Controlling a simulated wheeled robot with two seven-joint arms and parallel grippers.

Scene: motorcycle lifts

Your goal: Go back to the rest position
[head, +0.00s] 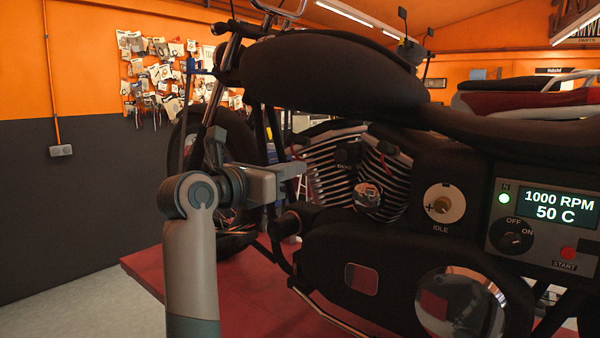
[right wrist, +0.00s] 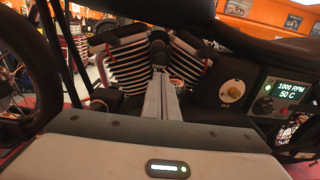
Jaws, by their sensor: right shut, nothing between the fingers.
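My right gripper (head: 300,170) is raised in front of the motorcycle's finned engine (head: 335,165), left of the middle of the head view. Its fingers are shut with nothing between them. In the right wrist view the closed fingers (right wrist: 160,85) point at the engine fins. They look close to the engine, but I cannot tell the exact gap. The black motorcycle (head: 340,75) stands upright on a red lift platform (head: 150,270). My left gripper is not in view.
Right of the engine are a yellow IDLE knob (head: 444,204) and a panel (head: 545,225) reading 1000 RPM, 50 C, with a green light, an OFF/ON knob and a red START button (head: 568,252). Grey floor (head: 80,310) is clear at the left. Small parts hang on the orange wall.

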